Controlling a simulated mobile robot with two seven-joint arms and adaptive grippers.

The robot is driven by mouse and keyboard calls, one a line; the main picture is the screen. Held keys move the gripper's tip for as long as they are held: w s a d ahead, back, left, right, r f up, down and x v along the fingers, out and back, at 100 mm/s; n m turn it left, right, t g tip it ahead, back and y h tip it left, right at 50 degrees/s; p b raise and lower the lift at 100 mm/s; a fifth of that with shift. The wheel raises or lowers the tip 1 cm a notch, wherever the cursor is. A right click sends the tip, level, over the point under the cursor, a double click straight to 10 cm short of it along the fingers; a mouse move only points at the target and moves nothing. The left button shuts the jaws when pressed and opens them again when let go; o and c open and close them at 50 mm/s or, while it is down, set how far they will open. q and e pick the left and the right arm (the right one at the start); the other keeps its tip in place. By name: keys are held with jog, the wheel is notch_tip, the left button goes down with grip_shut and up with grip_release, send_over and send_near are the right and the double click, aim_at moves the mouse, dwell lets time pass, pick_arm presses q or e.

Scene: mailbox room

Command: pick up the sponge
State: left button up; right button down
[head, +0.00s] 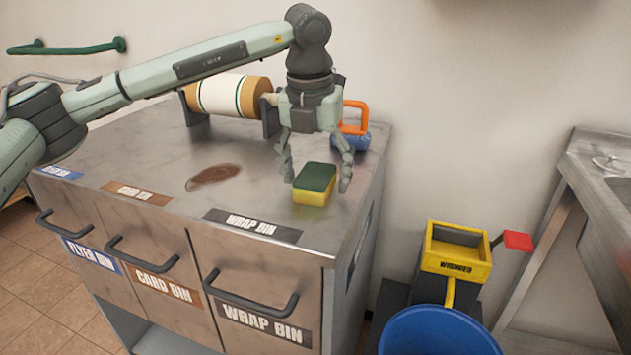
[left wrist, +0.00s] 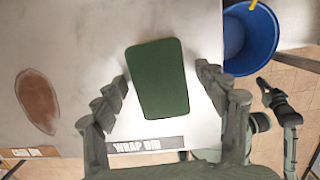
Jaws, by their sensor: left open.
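The sponge (head: 314,184) has a green top and a yellow body, and sits on the metal cabinet top near its right edge. It also shows in the left wrist view as a green rectangle (left wrist: 157,79). My left gripper (head: 316,182) points down right over the sponge, its fingers open on either side. In the left wrist view the sponge lies between and ahead of the open fingertips (left wrist: 163,82). I cannot tell whether a finger touches it. My right gripper is not clearly shown in the head view; part of my right arm shows at the right of the wrist view (left wrist: 280,105).
A brown stain (head: 213,176) marks the metal cabinet top (head: 265,200). A paper roll (head: 228,95) and a blue item with an orange handle (head: 353,130) stand behind. A yellow wringer (head: 456,252) and blue bucket (head: 438,332) are on the right, by a metal sink counter (head: 600,185).

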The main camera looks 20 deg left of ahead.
pick_arm(q)
jog(key=shift+f+b, duration=0.25)
jog(key=shift+b, duration=0.1)
dwell(0.5)
jog(key=c, duration=0.8)
